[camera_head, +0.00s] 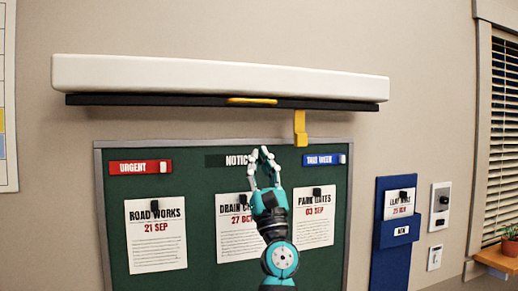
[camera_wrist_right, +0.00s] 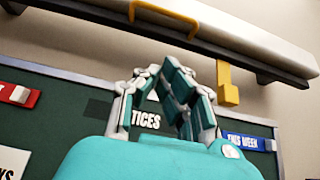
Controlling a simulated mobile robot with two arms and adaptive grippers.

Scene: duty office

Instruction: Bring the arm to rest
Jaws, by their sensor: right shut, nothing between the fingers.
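My right gripper (camera_head: 261,153) is raised in front of the green notice board (camera_head: 200,193), over the "NOTICES" label. Its fingers point up and are drawn together with nothing between them. In the right wrist view its fingers (camera_wrist_right: 168,70) show above the teal gripper body, below the yellow handle of the black bar. My right arm comes up from the bottom of the head view and hides part of the middle notice (camera_head: 230,228). I cannot tell how far the gripper is from the board. My left gripper is not in view.
Above the board is a long white housing (camera_head: 220,78) with a black bar (camera_head: 170,101) and a yellow tab (camera_head: 300,128) hanging down. A blue wall pocket (camera_head: 390,252) holds a paper at right. A potted plant (camera_head: 510,238) stands on a ledge at far right.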

